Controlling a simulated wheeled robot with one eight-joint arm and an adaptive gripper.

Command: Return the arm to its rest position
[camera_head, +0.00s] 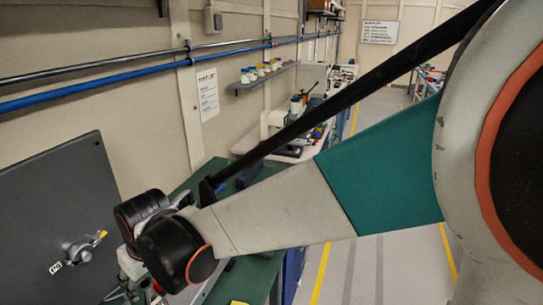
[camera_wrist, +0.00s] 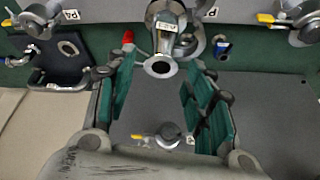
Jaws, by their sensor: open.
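My arm (camera_head: 270,205) crosses the head view from the right edge down to its dark wrist joint (camera_head: 175,250) at lower left. My gripper (camera_wrist: 160,78) shows in the wrist view as two spread fingers with green pads. No object is clamped between the pads. A metal flanged fitting (camera_wrist: 163,66) with a small label appears between and beyond the fingertips; I cannot tell the distance to it. In the head view, the gripper is mostly hidden behind the wrist joint.
A dark grey panel (camera_head: 50,215) with a yellow-handled valve (camera_head: 80,250) stands left of my wrist. A green-topped bench (camera_head: 255,275) lies beneath the arm. Pipes (camera_head: 130,85) and a small shelf (camera_head: 262,78) line the wall. Open floor (camera_head: 390,260) shows right of the bench.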

